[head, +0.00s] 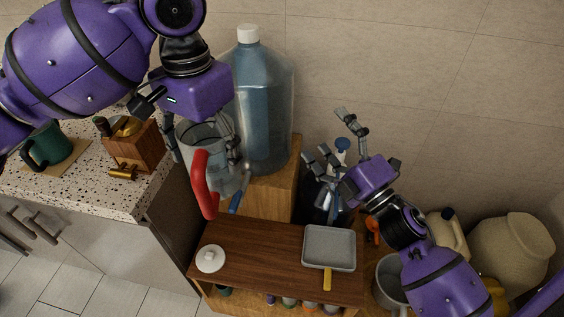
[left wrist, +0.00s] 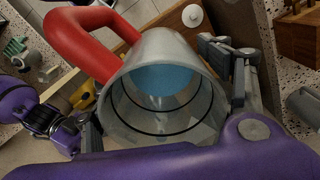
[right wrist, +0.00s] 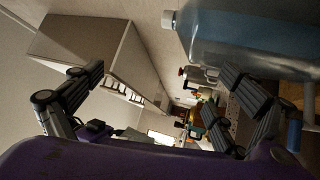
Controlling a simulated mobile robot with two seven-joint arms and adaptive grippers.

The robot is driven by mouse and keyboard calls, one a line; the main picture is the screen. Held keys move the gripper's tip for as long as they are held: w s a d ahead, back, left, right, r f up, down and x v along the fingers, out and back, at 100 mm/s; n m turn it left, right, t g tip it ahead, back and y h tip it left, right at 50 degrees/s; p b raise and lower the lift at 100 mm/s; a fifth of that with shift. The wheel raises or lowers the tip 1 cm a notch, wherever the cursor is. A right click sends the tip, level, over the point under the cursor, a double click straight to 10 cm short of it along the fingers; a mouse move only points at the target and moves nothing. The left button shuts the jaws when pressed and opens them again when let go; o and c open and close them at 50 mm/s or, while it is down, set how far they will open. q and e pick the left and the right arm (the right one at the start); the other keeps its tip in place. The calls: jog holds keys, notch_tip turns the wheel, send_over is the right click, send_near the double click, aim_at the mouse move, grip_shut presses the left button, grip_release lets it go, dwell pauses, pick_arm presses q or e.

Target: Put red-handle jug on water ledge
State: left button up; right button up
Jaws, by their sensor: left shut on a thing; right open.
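The red-handle jug (head: 205,186) has a clear grey body and a large red handle. My left gripper (head: 207,163) is shut on its body from above, one finger on each side. In the left wrist view the jug (left wrist: 165,45) opens toward the camera, with a blue disc showing inside; my left gripper (left wrist: 165,110) spans it. The jug is left of and in front of a large water bottle, at the left edge of the wooden water ledge (head: 266,198). Whether its base touches the ledge is hidden. My right gripper (head: 331,140) is open and empty, right of the ledge.
The blue capped water bottle (head: 262,105) stands on the ledge. A lower brown shelf (head: 270,250) in front holds a white lid (head: 210,259) and a square grey pan (head: 329,248). A speckled counter (head: 105,190) with a wooden grinder (head: 135,148) and green mug (head: 55,145) is left.

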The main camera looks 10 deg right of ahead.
pick_arm(q)
jog(key=shift+r, duration=0.1)
pick_arm(e)
jog(key=s+a+r+n+g+y, duration=0.3)
jog(key=a+r+n+g+y, duration=0.4)
jog(key=n, duration=0.7)
jog(key=n+g+y, duration=0.1)
jog(key=n+g, duration=0.6)
jog(key=n, duration=0.8)
send_near(215, 160)
jog(key=w+d+f, duration=0.1)
jog(key=w+f, duration=0.3)
jog(key=shift+g, duration=0.4)
jog(key=x, duration=1.1)
jog(key=shift+w+a+r, duration=0.1)
jog(key=shift+w+a, duration=0.05)
jog(key=shift+a, duration=0.25)
jog(key=shift+c, duration=0.6)
jog(key=shift+n, duration=0.3)
jog(key=c, duration=1.4)
pick_arm(q)
jog(key=o, duration=1.6)
pick_arm(e)
jog(key=shift+c, duration=0.6)
